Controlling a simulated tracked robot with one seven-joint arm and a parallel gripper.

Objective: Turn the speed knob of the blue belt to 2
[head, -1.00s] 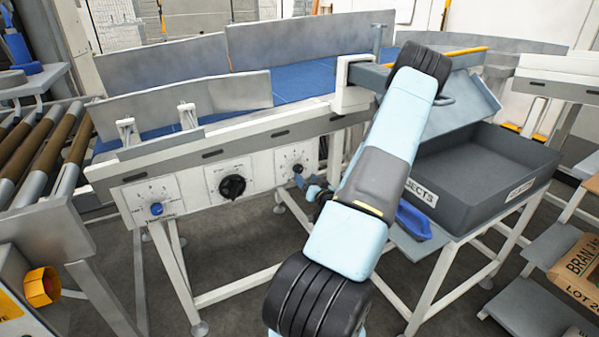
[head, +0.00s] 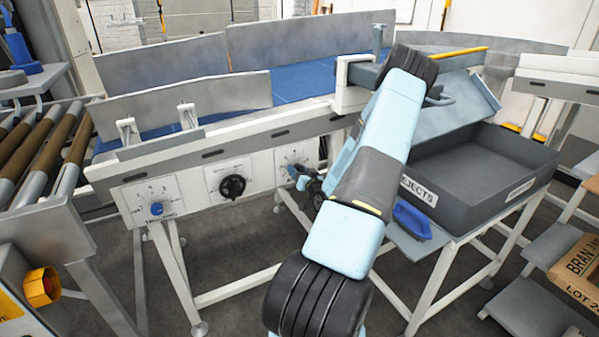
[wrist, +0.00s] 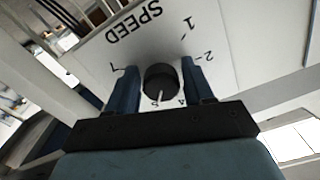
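The speed knob (wrist: 161,80) is a round black knob on a white dial plate (wrist: 145,50) marked SPEED, upside down in the wrist view. My gripper (wrist: 161,72) is open, with one blue finger on each side of the knob. A gap shows at the left finger; contact at the right one is unclear. In the head view my gripper (head: 298,176) covers the knob at the rightmost dial plate (head: 290,154).
The blue belt (head: 300,82) runs above the panel. Two other dials, with a blue knob (head: 157,209) and a black knob (head: 232,187), sit to the left. A grey rejects bin (head: 480,180) and a blue object (head: 411,220) are right of my arm.

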